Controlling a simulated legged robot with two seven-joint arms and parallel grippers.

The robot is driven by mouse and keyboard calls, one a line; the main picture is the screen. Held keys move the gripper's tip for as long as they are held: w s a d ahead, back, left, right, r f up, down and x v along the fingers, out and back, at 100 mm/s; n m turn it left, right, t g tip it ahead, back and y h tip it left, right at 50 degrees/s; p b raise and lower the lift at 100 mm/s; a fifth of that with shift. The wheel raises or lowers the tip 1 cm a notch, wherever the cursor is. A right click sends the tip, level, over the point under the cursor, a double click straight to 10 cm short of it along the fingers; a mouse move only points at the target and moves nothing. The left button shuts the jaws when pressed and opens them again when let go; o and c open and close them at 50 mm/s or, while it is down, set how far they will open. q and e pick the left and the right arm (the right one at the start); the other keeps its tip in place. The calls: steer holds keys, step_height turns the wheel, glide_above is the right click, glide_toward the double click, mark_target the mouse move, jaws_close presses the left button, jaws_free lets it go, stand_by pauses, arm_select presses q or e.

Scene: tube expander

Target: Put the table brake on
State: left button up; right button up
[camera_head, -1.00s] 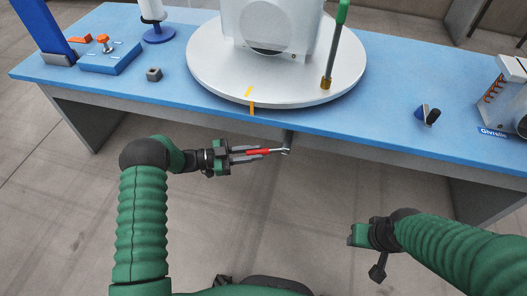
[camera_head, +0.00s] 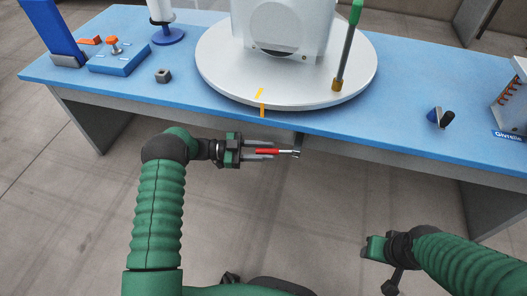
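The brake lever with a red handle (camera_head: 267,152) and a metal end (camera_head: 293,154) shows below the front edge of the blue table (camera_head: 200,108), near a grey bracket (camera_head: 300,138). My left gripper (camera_head: 268,150) points right, with its two fingers apart on either side of the red handle. The handle lies between them; I cannot tell whether either finger touches it. My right gripper (camera_head: 375,247) is low on the right, away from the table, and its fingers do not show clearly. The round turntable (camera_head: 225,85) above has a yellow mark at its front rim.
A white machine body (camera_head: 285,30) and a green-topped rod (camera_head: 347,45) stand on the turntable. A blue fixture (camera_head: 118,60), a small grey block (camera_head: 162,76), a blue-black part (camera_head: 440,117) and a grey device (camera_head: 512,105) sit on the table. The floor in front is clear.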

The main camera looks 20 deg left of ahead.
arm_select(q)
steer(key=shift+o, duration=0.7)
steer(key=shift+a, duration=0.15)
steer(key=p+v, duration=0.3)
steer(key=v, duration=1.3)
steer(key=shift+s+a, duration=0.2)
steer(key=shift+a, duration=0.15)
steer(key=shift+f, duration=0.1)
